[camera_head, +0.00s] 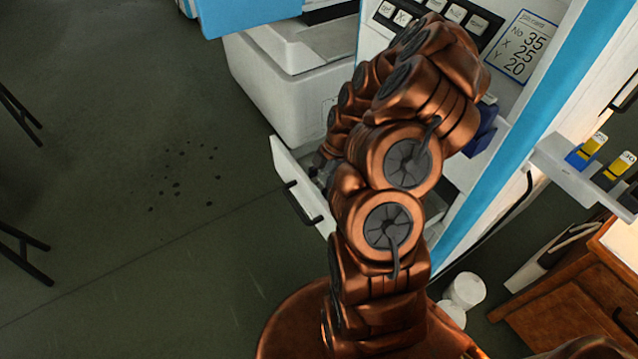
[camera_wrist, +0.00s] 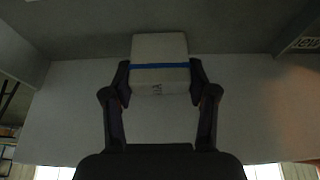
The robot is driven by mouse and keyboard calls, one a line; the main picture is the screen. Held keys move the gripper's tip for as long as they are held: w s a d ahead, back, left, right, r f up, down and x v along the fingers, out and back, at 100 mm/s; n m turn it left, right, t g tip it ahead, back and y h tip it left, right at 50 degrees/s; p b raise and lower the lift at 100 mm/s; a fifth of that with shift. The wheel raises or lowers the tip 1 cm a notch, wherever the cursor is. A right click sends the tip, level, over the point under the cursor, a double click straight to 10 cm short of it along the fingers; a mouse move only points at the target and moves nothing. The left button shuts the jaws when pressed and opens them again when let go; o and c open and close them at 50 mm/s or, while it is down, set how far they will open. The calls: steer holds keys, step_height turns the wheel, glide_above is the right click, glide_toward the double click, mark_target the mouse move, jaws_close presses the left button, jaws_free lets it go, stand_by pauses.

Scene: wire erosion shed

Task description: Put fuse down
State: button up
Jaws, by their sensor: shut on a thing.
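The fuse (camera_wrist: 160,49) is a pale block with a blue band and small dark lettering. In the wrist view it stands out between the two dark fingers of my gripper (camera_wrist: 160,80), which is shut on it from both sides. A pale grey surface fills the view behind the fuse; I cannot tell whether the fuse touches it. In the head view my copper arm covers the middle, and I cannot make out the fuse there.
A white drawer (camera_head: 284,158) with a black handle stands open beside my arm, its inside mostly hidden. A white machine panel with buttons and a label (camera_head: 522,47) is behind. A small shelf (camera_head: 565,176) holds yellow-topped items at right.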

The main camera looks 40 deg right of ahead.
steer(key=shift+f, duration=0.2)
steer(key=shift+f+b, duration=0.15)
steer(key=shift+b, duration=0.15)
steer(key=o, duration=1.2)
